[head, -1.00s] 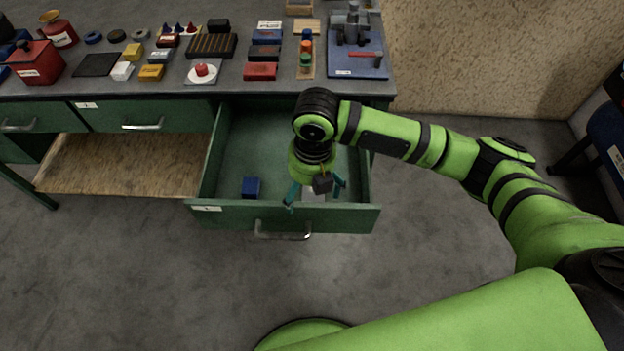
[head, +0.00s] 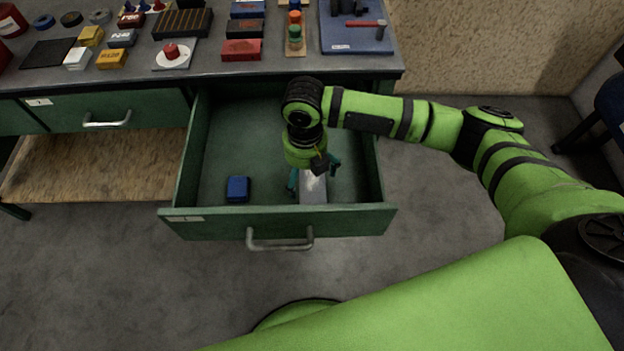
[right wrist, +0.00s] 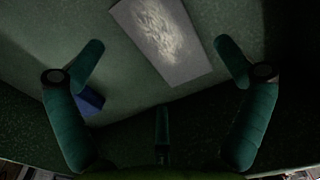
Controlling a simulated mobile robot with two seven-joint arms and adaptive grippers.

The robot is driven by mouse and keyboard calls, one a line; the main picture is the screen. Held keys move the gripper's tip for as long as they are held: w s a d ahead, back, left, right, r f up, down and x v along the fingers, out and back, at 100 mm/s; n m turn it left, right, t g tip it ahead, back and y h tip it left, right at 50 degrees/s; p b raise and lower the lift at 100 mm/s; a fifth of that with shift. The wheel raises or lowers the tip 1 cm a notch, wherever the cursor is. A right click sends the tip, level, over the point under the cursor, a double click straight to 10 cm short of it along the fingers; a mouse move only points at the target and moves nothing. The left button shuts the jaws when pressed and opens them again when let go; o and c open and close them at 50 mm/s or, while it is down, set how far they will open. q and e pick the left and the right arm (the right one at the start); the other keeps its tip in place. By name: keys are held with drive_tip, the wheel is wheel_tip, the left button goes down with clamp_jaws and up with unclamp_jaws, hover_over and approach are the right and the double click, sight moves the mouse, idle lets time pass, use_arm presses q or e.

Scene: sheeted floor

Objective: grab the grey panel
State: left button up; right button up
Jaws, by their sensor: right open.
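The grey panel (head: 313,189) lies in the open green drawer (head: 224,131), right of its middle, partly hidden under my right gripper in the head view. In the right wrist view the panel (right wrist: 164,40) lies tilted on the drawer floor, between and beyond the fingertips. My right gripper (head: 314,182) is open and empty over the panel, inside the drawer. Its fingers (right wrist: 158,50) spread to either side of the panel in the right wrist view, and I see no clear contact. My left gripper is not in view.
A blue block (head: 238,189) lies in the drawer, left of the panel. The drawer's front wall and handle (head: 280,240) stand at the near side. The workbench top (head: 215,60) behind holds several boxes, discs and a blue board (head: 356,38).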

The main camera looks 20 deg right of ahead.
sight(307, 182)
wheel_tip(307, 182, down, 3)
drive_tip(key=shift+d+r, duration=0.1)
drive_tip(key=shift+r, duration=0.05)
drive_tip(key=shift+w+f, duration=0.1)
drive_tip(key=shift+f, duration=0.2)
drive_tip(key=shift+c, duration=0.8)
drive_tip(key=c, duration=1.1)
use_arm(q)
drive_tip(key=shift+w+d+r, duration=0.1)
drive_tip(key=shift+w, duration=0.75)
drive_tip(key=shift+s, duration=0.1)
